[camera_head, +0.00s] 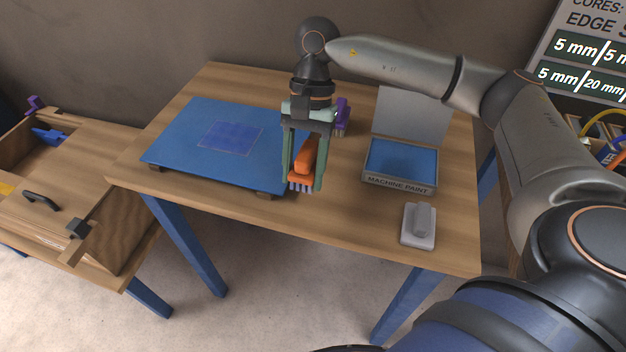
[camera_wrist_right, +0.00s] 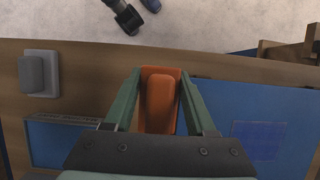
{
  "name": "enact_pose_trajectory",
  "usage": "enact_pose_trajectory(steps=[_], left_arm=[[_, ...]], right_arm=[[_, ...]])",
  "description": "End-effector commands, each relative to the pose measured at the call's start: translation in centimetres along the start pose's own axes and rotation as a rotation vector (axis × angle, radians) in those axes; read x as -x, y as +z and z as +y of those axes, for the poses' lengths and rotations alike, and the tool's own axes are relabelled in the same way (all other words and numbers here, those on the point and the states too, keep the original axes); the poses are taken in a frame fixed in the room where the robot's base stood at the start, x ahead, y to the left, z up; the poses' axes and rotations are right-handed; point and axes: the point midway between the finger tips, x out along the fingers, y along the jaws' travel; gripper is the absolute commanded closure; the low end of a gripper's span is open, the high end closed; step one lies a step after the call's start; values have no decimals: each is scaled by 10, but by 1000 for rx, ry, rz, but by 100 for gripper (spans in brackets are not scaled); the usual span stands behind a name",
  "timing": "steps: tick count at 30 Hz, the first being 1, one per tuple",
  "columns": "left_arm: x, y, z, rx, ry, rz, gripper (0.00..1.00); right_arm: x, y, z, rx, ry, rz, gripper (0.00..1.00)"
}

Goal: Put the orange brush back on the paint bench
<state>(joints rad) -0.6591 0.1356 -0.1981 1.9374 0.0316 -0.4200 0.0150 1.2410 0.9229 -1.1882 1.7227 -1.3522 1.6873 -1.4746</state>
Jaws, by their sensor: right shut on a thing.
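My right gripper (camera_head: 304,184) points down over the paint bench (camera_head: 345,225) and is shut on the orange brush (camera_head: 305,155). The brush sits between the two green fingers with its grey-violet bristles downward, between the blue mat and the paint tray. I cannot tell whether the bristles touch the wood. In the right wrist view the orange handle (camera_wrist_right: 160,102) lies between the fingers (camera_wrist_right: 160,78), over the bench's front part. My left gripper is not in view.
The blue mat (camera_head: 185,125) with a darker blue square lies left. The machine paint tray (camera_head: 400,185) stands right, with a grey block (camera_head: 419,225) in front. A purple brush (camera_head: 342,115) is just behind the gripper. A lower wooden bench (camera_head: 100,150) adjoins at left.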

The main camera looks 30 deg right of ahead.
Motion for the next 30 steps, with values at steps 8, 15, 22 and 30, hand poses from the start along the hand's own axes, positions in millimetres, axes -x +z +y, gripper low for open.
enact_pose_trajectory(steps=[8, 15, 22, 30], left_arm=[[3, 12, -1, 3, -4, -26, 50], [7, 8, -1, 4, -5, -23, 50], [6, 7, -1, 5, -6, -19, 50], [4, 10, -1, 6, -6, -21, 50]], right_arm=[[-15, -27, 7, -1, -1, 0, 96], [-41, -44, 10, -1, 1, -1, 96], [-48, -47, 10, 2, -2, 1, 96], [-51, -48, 10, 1, -1, 0, 41]])
